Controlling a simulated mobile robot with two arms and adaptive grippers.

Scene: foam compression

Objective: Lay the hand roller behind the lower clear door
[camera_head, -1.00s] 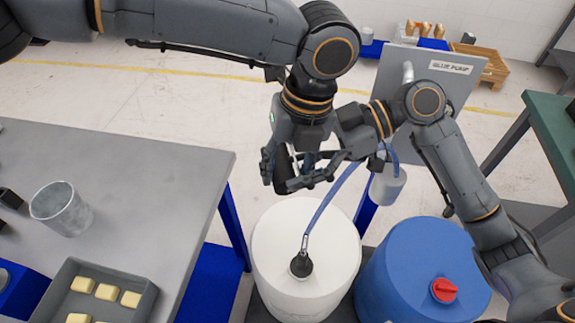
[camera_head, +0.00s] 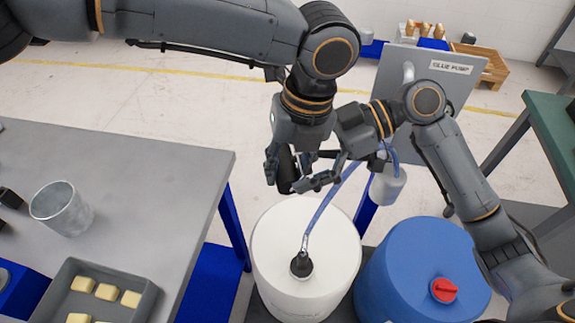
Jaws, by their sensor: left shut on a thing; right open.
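My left gripper (camera_head: 285,178) hangs down from the arm at the top, above the white drum. It is shut on a dark rounded thing, which I take to be the hand roller (camera_head: 287,168); the fingers and wrist hide much of it. My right gripper (camera_head: 318,170) is open just to the right, its fingers pointing left close to the held thing. I cannot tell whether they touch it. No clear door is in view.
A white drum (camera_head: 275,245) with a blue hose and a blue drum (camera_head: 400,265) with a red cap stand below the grippers. A glue pump panel (camera_head: 455,85) stands behind.

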